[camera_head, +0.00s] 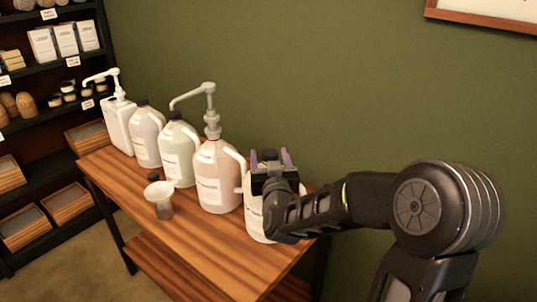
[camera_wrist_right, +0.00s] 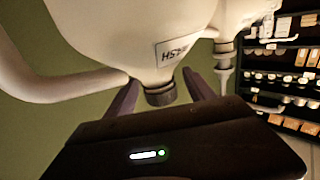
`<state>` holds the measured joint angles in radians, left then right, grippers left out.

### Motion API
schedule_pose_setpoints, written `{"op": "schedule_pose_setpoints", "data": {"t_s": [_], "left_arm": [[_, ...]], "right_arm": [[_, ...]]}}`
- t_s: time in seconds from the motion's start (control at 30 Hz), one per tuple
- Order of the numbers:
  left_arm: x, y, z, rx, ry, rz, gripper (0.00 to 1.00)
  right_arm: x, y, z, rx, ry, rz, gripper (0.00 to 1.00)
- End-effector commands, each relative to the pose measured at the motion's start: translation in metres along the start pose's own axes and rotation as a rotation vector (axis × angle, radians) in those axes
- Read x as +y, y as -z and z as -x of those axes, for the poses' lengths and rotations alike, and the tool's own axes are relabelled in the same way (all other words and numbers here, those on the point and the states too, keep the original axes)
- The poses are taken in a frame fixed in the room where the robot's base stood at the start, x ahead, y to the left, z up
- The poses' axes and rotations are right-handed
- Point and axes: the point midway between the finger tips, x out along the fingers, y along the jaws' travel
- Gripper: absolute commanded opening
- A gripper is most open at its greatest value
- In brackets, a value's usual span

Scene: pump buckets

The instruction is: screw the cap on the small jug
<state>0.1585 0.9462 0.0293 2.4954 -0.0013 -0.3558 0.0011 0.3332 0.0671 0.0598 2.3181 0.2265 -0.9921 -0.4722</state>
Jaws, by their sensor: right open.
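My right gripper (camera_head: 271,160) is over the rightmost jug (camera_head: 254,215), a white one partly hidden by my arm. In the right wrist view, which shows things upside down, this white jug (camera_wrist_right: 125,35) with its side handle carries a dark ribbed cap (camera_wrist_right: 160,95) at its neck. The open fingers of the gripper (camera_wrist_right: 160,90) stand on either side of the cap. Whether they touch it, or how tightly the cap sits, I cannot tell. Which jug counts as the small one is not clear. My left gripper is not in view.
A pinkish jug with a tall pump (camera_head: 215,175) stands just left. Further left are a green jug (camera_head: 178,155), a whitish jug (camera_head: 146,137) and a pump bottle (camera_head: 117,125). A small funnel-like vessel (camera_head: 160,198) stands in front on the wooden table (camera_head: 205,250). The table's front is clear.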

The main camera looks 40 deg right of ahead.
Motion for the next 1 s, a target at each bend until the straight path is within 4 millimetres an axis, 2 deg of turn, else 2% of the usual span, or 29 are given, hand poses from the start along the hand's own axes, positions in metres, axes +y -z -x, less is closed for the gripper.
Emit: {"op": "schedule_pose_setpoints", "data": {"t_s": [0.2, 0.33, 1.0], "left_arm": [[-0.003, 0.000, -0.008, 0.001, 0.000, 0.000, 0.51], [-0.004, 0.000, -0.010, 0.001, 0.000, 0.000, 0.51], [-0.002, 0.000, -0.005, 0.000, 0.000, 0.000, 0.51]], "right_arm": [[0.000, -0.001, 0.037, 0.003, 0.000, -0.001, 0.63], [0.000, 0.000, 0.050, 0.001, -0.001, -0.001, 0.63], [0.000, 0.004, 0.052, 0.001, -0.001, 0.000, 0.63]]}}
